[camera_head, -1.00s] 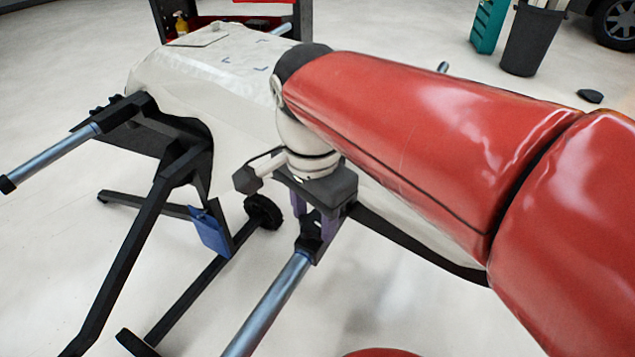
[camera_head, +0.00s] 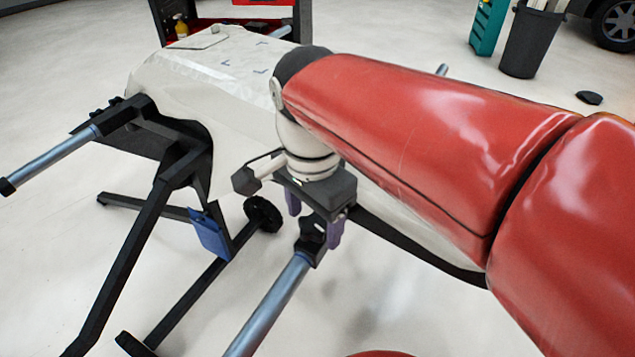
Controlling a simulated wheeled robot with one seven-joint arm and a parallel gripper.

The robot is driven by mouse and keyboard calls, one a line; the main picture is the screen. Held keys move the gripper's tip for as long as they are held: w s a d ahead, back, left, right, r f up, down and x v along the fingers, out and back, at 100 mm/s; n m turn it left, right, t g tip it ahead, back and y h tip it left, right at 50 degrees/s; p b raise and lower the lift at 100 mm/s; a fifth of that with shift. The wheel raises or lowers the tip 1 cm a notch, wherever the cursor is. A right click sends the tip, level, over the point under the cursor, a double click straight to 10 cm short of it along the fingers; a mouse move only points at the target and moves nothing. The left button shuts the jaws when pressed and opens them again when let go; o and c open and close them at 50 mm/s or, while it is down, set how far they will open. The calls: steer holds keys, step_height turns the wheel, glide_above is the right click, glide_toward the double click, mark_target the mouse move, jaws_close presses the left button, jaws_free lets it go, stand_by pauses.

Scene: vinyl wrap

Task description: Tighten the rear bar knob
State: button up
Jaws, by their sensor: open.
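My gripper (camera_head: 314,217) points down with its two purple fingers spread apart. A black knob (camera_head: 312,232) sits at the upper end of a blue-grey metal bar (camera_head: 268,308), just below and between the fingers. Part of the knob is hidden by the gripper. I cannot tell whether either finger touches it. A second blue-grey bar (camera_head: 50,160) sticks out from the black stand (camera_head: 150,225) at the left, where small dark knobs (camera_head: 108,104) show near its joint.
A pale wrapped panel (camera_head: 205,85) lies on the stand behind my gripper. My red arm covers the right middle. A tool cart (camera_head: 160,20), a dark bin (camera_head: 530,42) and a car wheel (camera_head: 617,24) stand at the back. Floor is open at the left.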

mark_target(313, 224)
step_height(313, 224, up, 8)
steer(key=shift+f+p, duration=0.1)
steer(key=shift+p, duration=0.3)
stand_by(0.3)
